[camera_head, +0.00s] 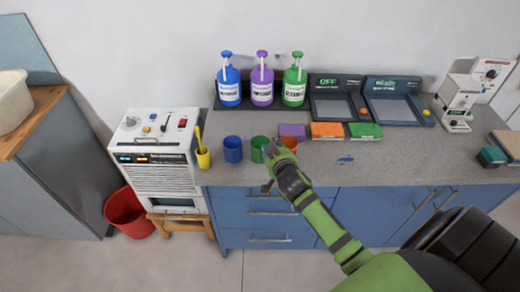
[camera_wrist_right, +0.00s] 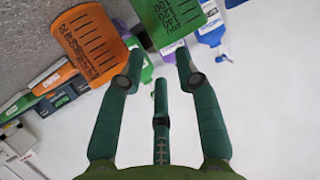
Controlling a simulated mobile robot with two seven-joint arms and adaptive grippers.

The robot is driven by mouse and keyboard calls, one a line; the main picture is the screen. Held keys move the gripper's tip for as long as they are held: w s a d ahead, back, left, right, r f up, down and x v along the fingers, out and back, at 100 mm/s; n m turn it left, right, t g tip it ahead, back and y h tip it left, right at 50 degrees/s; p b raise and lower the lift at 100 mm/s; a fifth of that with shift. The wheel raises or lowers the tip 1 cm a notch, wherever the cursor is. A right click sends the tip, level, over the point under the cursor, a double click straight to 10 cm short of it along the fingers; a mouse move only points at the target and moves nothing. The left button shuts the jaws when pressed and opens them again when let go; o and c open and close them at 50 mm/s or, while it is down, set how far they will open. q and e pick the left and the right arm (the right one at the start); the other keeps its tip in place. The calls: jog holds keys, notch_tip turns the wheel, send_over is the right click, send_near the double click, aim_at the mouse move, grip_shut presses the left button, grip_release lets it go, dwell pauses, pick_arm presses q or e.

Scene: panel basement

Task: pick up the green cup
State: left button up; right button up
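The green cup (camera_head: 258,145) stands on the grey counter between a blue cup (camera_head: 233,150) and an orange cup (camera_head: 289,143). My right gripper (camera_head: 271,158) is at the near side of the green cup in the head view and hides part of it. In the right wrist view the green cup (camera_wrist_right: 166,18), with dark markings, is just beyond the spread fingers of my right gripper (camera_wrist_right: 160,65). The fingers are open with nothing between them; whether a tip touches the cup I cannot tell. My left gripper is not in view.
The orange cup also shows close to one finger in the right wrist view (camera_wrist_right: 90,45). Blue, purple and green bottles (camera_head: 293,88) stand behind.

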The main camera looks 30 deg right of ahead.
aim_at(268, 141)
jog(key=shift+x, duration=1.85)
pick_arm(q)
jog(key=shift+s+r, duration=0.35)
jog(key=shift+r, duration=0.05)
pick_arm(e)
grip_shut()
jog(key=shift+r, duration=0.1)
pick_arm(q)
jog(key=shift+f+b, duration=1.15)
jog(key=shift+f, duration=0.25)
pick_arm(e)
jog(key=s+d+r, duration=0.7)
jog(key=d+r, duration=0.2)
jog(key=r, duration=0.1)
jog(key=shift+r, duration=0.35)
